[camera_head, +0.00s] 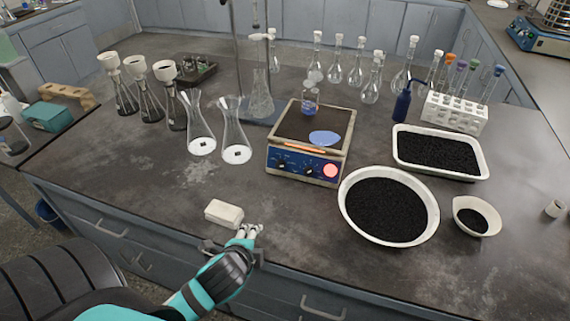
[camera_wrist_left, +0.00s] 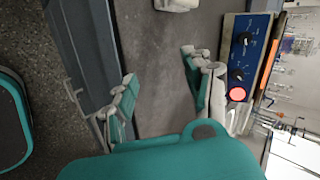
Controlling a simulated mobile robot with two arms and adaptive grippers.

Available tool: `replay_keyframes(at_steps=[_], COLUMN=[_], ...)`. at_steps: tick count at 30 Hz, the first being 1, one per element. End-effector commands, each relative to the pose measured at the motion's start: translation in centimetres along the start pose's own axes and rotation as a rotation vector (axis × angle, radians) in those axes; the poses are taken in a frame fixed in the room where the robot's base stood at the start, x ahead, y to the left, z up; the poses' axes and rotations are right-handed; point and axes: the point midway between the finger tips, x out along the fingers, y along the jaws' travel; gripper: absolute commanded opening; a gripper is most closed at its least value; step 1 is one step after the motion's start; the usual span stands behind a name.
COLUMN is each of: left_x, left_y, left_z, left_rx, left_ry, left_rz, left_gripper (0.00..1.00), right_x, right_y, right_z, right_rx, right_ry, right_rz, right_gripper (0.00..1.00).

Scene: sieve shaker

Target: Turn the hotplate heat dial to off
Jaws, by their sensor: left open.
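The hotplate (camera_head: 312,137) stands mid-bench with a blue front panel. The panel has two black dials, a left dial (camera_head: 282,162) and a right dial (camera_head: 309,172), and a lit red round button (camera_head: 330,170). In the left wrist view the panel (camera_wrist_left: 240,65) is turned sideways, with two black dials and the red button (camera_wrist_left: 237,94). My left gripper (camera_head: 249,230) is at the bench's front edge, in front of and below the hotplate, apart from it. In the wrist view its fingers (camera_wrist_left: 160,90) are spread and empty. My right gripper is not in view.
A white block (camera_head: 224,213) lies just beside my left gripper. A large white bowl of black grains (camera_head: 346,205) stands right of the hotplate, and two flasks (camera_head: 236,140) stand to its left. A small glass vessel (camera_head: 310,100) and a blue oval (camera_head: 324,138) are on the hotplate top. Bench between gripper and panel is clear.

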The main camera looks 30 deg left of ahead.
Motion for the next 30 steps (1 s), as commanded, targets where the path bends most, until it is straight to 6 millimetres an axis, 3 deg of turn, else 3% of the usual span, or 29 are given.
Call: replay_keyframes(at_steps=[9, 13, 20, 30], left_x=[1.6, 1.6, 3.0, 9.3], left_y=[-8.6, -10.5, -11.8, -14.8], left_z=[-0.4, -0.9, -1.4, -2.6], left_rx=[0.745, 0.961, 1.022, 1.016], left_ry=[-0.025, -0.053, -0.065, -0.065], left_rz=[-0.368, -0.464, -0.493, -0.489], left_gripper=[0.51, 0.51, 0.51, 0.51], right_x=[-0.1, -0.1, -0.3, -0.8], right_y=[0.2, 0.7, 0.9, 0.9], right_z=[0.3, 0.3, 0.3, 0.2], right_rx=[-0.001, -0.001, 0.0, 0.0], right_ry=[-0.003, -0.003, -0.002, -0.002], right_rz=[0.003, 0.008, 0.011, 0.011], right_gripper=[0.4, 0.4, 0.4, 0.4])
